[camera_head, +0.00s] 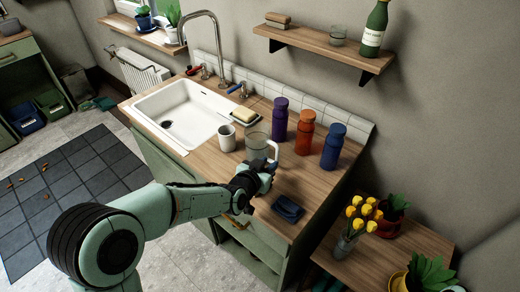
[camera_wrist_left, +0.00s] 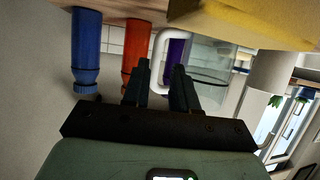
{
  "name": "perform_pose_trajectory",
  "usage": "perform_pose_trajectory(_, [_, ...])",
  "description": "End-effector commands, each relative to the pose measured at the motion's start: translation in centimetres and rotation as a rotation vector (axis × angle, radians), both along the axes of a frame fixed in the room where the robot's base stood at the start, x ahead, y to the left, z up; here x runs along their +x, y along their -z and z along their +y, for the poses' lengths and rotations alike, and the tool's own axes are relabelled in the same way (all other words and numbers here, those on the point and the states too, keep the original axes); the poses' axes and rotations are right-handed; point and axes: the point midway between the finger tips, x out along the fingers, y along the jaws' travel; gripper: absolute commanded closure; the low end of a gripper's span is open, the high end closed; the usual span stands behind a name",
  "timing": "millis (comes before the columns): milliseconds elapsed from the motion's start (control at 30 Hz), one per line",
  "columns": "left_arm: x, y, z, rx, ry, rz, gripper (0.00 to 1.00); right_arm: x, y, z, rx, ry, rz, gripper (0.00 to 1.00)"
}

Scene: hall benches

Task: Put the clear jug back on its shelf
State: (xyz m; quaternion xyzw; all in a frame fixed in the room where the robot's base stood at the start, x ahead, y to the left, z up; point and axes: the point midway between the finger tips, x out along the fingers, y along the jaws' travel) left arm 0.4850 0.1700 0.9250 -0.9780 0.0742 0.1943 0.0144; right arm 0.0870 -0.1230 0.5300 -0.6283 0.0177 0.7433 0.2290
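The clear jug (camera_head: 256,147) stands upright on the wooden counter, right of a white mug. Its white handle faces right, and it also shows in the left wrist view (camera_wrist_left: 212,72). My left gripper (camera_head: 267,164) is low over the counter on the near side of the jug, at its handle. In the left wrist view its two fingers (camera_wrist_left: 160,68) are apart, with the handle's upright bar lined up in the gap. I cannot tell whether they touch it. A wooden wall shelf (camera_head: 318,44) hangs above the counter. My right gripper is out of view.
Purple (camera_head: 279,120), orange (camera_head: 304,138) and blue (camera_head: 332,147) bottles stand close behind and right of the jug. A white mug (camera_head: 226,138) is on its left. A dark blue cloth (camera_head: 288,209) lies nearby. The shelf holds a green bottle (camera_head: 374,28), a glass (camera_head: 338,36) and a brown stack (camera_head: 278,19).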

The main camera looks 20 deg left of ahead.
Motion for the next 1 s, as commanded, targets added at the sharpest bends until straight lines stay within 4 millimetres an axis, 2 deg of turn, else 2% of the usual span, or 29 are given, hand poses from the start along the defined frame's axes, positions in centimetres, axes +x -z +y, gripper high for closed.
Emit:
perform_pose_trajectory(100, [1.9,0.8,-0.3,0.002,0.001,0.002,0.73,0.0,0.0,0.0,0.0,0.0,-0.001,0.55])
perform_pose_trajectory(367, [3.7,1.5,-0.7,0.001,0.001,0.001,0.73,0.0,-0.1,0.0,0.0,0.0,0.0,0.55])
perform_pose_trajectory(600, [6.9,2.7,-1.4,0.001,0.0,0.001,0.73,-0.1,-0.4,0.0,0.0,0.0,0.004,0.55])
perform_pose_trajectory(733, [7.7,3.0,-1.6,0.001,0.001,0.001,0.73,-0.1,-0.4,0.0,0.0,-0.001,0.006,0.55])
perform_pose_trajectory(933, [7.7,3.1,-1.6,0.0,0.001,0.0,0.73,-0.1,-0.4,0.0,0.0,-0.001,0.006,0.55])
perform_pose_trajectory(967, [7.7,3.0,-1.6,0.0,0.001,0.0,0.76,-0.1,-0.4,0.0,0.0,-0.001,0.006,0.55])
perform_pose_trajectory(1000, [7.7,3.0,-1.6,0.0,0.001,0.0,0.89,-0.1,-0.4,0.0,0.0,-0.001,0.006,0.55])
